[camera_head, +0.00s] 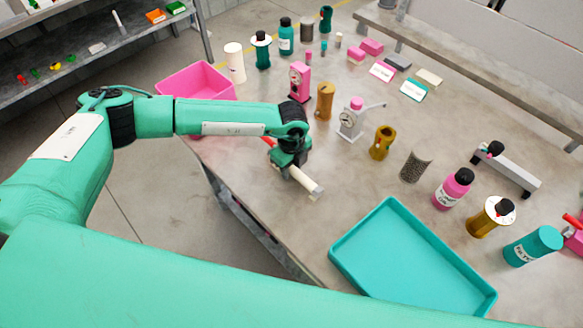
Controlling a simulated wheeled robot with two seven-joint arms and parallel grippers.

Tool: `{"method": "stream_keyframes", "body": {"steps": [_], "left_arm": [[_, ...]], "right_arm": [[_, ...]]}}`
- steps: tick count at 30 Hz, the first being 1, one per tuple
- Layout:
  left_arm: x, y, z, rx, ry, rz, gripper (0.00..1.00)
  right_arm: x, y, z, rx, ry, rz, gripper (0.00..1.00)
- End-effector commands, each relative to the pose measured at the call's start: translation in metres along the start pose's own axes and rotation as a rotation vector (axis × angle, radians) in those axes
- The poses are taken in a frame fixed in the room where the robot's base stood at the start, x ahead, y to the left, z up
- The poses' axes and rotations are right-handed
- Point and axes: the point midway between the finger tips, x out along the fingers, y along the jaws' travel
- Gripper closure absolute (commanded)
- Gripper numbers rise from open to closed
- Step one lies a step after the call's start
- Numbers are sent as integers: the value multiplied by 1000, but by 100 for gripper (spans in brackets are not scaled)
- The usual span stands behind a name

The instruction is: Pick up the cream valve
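A cream rod-shaped piece (304,180), which looks like the cream valve, is on or just above the table near its left edge. A red part (268,140) shows on the other side of my gripper, in line with it. My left gripper (288,163) points down over the piece and covers its middle. The fingertips are hidden behind the wrist and the piece, so I cannot tell whether they grip it. My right gripper is not in view.
A pink bin (197,82) is behind my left arm. A teal tray (412,262) lies at the table's front. A white stand with a pink top (352,121), a mustard cylinder (324,101) and several bottles stand to the right. Bare table lies between the piece and the tray.

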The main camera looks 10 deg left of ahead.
Motion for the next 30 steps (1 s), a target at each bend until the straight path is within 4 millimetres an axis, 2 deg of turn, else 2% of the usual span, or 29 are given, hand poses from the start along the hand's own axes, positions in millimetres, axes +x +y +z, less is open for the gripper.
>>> {"method": "stream_keyframes", "body": {"steps": [1, 2, 11, 17, 23, 30], "left_arm": [[0, 0, 0, 0, 0, -1, 95], [0, 0, 0, 0, 0, -1, 100], [-3, -1, 0, 0, 0, -2, 100], [-16, -2, 0, 0, 1, -4, 100], [-50, -2, 0, 0, 0, -6, 100], [-109, -2, 0, 1, 0, -7, 100]], "right_arm": [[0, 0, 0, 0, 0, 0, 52], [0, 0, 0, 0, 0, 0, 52], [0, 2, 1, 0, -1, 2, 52], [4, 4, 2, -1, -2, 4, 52], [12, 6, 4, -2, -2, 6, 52], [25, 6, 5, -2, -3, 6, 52]]}}
